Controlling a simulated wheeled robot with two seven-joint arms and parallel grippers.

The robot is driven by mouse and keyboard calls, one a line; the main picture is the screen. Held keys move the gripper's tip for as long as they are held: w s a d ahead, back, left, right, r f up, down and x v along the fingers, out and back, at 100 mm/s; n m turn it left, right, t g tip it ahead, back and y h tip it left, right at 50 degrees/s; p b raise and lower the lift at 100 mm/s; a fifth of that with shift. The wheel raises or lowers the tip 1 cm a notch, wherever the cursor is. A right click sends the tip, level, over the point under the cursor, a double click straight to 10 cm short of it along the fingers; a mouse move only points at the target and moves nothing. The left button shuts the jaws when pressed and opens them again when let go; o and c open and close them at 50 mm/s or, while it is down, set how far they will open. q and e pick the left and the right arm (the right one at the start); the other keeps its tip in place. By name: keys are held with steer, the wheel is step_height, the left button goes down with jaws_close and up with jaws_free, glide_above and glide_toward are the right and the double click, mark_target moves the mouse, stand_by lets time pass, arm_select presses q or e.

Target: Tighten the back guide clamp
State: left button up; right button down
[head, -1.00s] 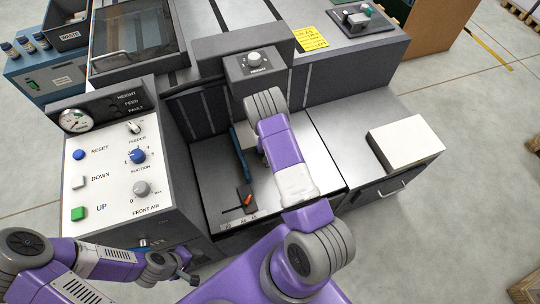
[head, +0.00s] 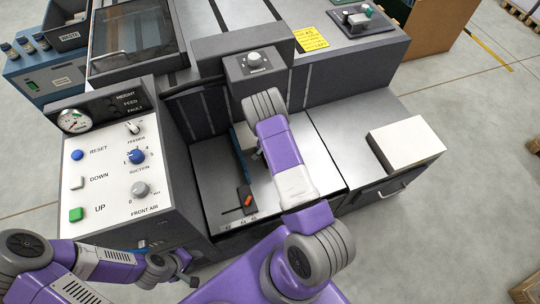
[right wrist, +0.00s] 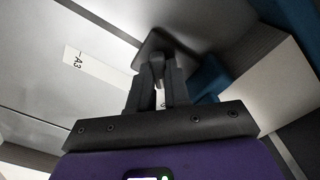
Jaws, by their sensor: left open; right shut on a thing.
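In the right wrist view, my right gripper (right wrist: 157,88) is shut on a small dark clamp handle (right wrist: 157,62) on a black clamp block (right wrist: 165,42). A blue guide (right wrist: 208,76) is beside it. The blue guide (head: 239,150) shows left of the forearm, on the feed bed. The front clamp, with an orange lever (head: 248,201), is at the bed's near end. My left gripper (head: 190,278) is open and empty, low beside the control panel's front.
The control panel (head: 110,215) with buttons and knobs stands left of the bed. A grey knob unit (head: 254,62) is above the bed's far end. A white paper block (head: 406,142) lies on the cabinet at right. An A3 label (right wrist: 80,60) marks the bed.

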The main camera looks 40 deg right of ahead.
steer(key=c, duration=1.1)
jaws_free()
step_height(320, 180, up, 8)
steer(key=shift+f+p, duration=0.2)
steer(key=shift+p, duration=1.05)
